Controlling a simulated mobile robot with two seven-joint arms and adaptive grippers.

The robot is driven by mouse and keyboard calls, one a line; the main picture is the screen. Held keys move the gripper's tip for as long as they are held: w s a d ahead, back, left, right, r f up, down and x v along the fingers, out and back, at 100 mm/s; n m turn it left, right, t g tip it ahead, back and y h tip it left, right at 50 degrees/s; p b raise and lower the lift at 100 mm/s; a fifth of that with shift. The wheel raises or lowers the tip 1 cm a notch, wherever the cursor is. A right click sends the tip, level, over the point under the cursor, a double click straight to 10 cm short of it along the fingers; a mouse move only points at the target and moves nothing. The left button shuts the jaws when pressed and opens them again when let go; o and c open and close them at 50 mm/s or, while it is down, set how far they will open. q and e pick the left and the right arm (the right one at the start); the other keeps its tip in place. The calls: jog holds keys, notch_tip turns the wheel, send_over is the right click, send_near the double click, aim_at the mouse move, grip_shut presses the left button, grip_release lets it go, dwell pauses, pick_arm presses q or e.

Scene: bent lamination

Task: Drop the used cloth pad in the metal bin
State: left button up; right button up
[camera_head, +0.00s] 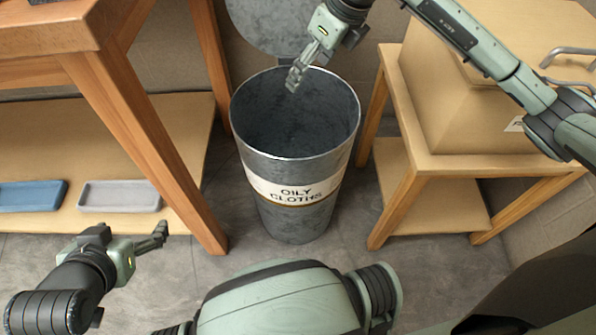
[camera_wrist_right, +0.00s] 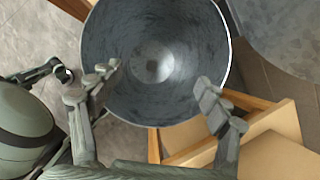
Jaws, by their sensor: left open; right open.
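The metal bin (camera_head: 295,165) stands upright on the floor, open at the top, with a label reading "OILY CLOTHS". My right gripper (camera_head: 295,78) is over the far part of its mouth, pointing down, open and empty. In the right wrist view my right gripper (camera_wrist_right: 158,88) has its fingers spread over the bin (camera_wrist_right: 190,45), looking down inside. A small greyish patch shows at the bin's bottom; I cannot tell whether it is the cloth pad. No cloth pad is clearly visible elsewhere. My left gripper (camera_head: 155,240) is open and empty, low at the left, away from the bin.
The round grey lid (camera_head: 265,22) stands raised behind the bin. A wooden bench (camera_head: 130,100) is at the left, its lower shelf holding a blue tray (camera_head: 30,195) and a grey tray (camera_head: 120,196). A wooden stand (camera_head: 415,165) with a large cardboard box (camera_head: 445,105) is at the right.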

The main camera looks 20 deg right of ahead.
jog(key=v, duration=0.7)
jog(key=shift+r, duration=0.25)
